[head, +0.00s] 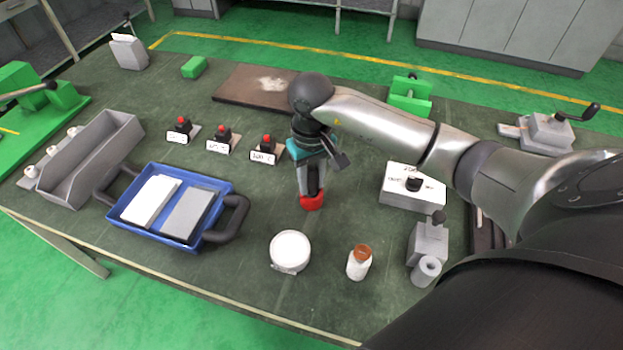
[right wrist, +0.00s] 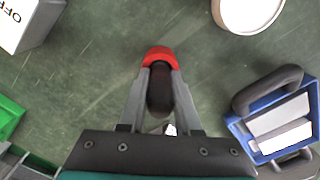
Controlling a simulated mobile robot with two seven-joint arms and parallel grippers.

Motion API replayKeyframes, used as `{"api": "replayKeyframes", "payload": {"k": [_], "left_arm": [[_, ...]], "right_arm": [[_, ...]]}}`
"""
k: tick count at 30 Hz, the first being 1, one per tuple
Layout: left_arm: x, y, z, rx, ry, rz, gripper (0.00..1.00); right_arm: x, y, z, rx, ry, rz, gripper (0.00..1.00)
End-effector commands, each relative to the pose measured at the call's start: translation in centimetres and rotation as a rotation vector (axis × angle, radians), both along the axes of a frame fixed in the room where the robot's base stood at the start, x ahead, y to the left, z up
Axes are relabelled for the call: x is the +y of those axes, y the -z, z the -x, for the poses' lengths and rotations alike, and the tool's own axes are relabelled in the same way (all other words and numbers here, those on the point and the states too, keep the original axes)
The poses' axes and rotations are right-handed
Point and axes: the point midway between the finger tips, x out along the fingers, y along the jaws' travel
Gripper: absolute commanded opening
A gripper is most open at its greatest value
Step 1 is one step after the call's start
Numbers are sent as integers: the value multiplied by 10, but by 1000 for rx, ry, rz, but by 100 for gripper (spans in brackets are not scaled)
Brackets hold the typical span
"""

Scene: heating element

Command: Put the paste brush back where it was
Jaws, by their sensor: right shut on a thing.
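My right gripper (head: 311,199) points down over the middle of the table. It is shut on a dark, rounded, elongated thing, likely the handle of the paste brush (right wrist: 160,92), which shows between the fingers in the right wrist view. Red shows at the fingertips, and the brush's far end is hidden. A round white tub (head: 290,250) stands in front of the gripper, apart from it. A small white jar with a brown-orange top (head: 359,262) stands to the tub's right. My left gripper is not in view.
A blue tray (head: 213,236) with black handles holds two flat blocks at the left. Several red-button switches (head: 222,138) stand behind it. A white switch box (head: 413,187) and a grey fixture (head: 428,250) are at the right. Bare green tabletop surrounds the gripper.

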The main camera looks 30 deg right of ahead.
Motion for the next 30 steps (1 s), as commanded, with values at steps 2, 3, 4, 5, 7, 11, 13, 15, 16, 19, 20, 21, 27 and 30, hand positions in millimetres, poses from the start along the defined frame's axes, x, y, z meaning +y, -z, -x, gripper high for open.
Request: {"api": "replayKeyframes", "payload": {"k": [2,3,4,5,7,11,13,15,16,19,20,21,27,30], "left_arm": [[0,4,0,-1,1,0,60],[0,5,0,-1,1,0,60],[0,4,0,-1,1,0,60],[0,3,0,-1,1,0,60],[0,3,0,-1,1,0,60],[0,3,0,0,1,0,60],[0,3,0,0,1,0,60],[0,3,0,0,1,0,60],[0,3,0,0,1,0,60],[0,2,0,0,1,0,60],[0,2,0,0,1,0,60],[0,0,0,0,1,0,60],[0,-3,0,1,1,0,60],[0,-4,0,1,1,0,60]], "right_arm": [[0,3,0,-1,-1,1,0],[0,4,0,-1,-1,1,0],[0,3,0,-1,-1,1,35],[0,2,0,0,0,1,38],[0,2,0,0,0,0,46],[0,2,0,0,0,0,61],[0,2,0,0,0,0,62],[0,2,0,0,0,0,62],[0,2,0,0,0,0,62],[0,2,0,0,0,0,62],[0,1,0,1,0,0,62],[0,0,0,1,0,0,62],[-1,-32,-1,-6,-1,2,62],[-1,-55,-1,-6,-2,2,62]]}}
